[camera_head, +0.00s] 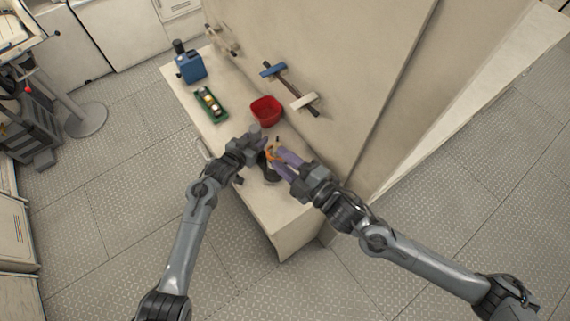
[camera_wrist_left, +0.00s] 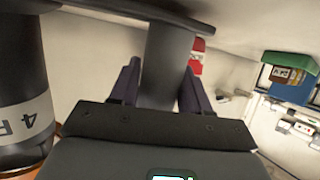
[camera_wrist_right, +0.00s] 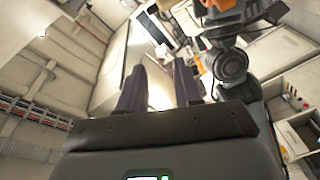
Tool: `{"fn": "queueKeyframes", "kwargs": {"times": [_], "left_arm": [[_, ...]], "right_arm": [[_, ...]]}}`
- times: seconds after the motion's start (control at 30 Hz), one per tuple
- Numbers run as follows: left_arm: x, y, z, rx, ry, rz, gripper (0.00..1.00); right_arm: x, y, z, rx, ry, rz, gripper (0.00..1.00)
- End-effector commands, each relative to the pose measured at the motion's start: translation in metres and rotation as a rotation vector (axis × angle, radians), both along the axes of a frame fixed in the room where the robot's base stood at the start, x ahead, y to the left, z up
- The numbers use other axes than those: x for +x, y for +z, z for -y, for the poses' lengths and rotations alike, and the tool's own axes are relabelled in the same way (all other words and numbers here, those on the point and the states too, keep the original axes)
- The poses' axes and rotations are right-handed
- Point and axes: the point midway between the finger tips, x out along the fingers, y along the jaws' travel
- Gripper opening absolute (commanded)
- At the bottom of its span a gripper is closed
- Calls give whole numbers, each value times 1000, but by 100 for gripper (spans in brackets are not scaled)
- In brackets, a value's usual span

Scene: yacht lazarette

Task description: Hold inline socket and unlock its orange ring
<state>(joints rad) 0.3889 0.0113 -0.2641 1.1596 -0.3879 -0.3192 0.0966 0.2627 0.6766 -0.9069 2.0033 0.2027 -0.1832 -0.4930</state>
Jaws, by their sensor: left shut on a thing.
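The inline socket shows in the head view as a dark upright body (camera_head: 269,170) with the orange ring (camera_head: 272,153) at its top. In the left wrist view, a dark cylinder (camera_wrist_left: 20,75) with a white label stands close at the left, with orange at its lower end. My left gripper (camera_head: 260,146) is beside the ring, its fingers around a grey cylindrical part (camera_wrist_left: 167,65). I cannot tell whether this part belongs to the socket. My right gripper (camera_head: 277,158) is at the ring's right side. In the right wrist view its fingers (camera_wrist_right: 160,75) are apart with nothing between them.
On the bench (camera_head: 285,225) a red bin (camera_head: 265,111) stands just behind the grippers. A green tray (camera_head: 210,104) and a blue device (camera_head: 190,67) are farther back left. A wall with a bracket (camera_head: 290,88) borders the bench. The bench's front end is clear.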

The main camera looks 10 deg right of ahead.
Motion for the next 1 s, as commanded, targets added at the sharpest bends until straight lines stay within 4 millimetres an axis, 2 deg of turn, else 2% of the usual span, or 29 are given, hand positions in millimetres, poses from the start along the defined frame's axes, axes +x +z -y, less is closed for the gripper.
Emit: {"fn": "queueKeyframes", "kwargs": {"times": [0.07, 0.3, 0.5, 0.67, 1.0], "left_arm": [[1, 2, 0, -2, 0, 2, 4], [1, 2, 0, -2, 0, 2, 4], [1, 2, 0, -2, 0, 2, 4], [1, 2, 0, -2, 0, 2, 4], [1, 2, 0, -2, 0, 2, 3]], "right_arm": [[-16, -2, -1, 163, -96, -164, 34], [-57, -15, 20, 633, -389, -622, 34], [-81, -27, 33, 864, -539, -839, 34], [-76, -34, 32, 919, -574, -886, 34], [-27, -55, 17, 916, -575, -884, 34]]}}
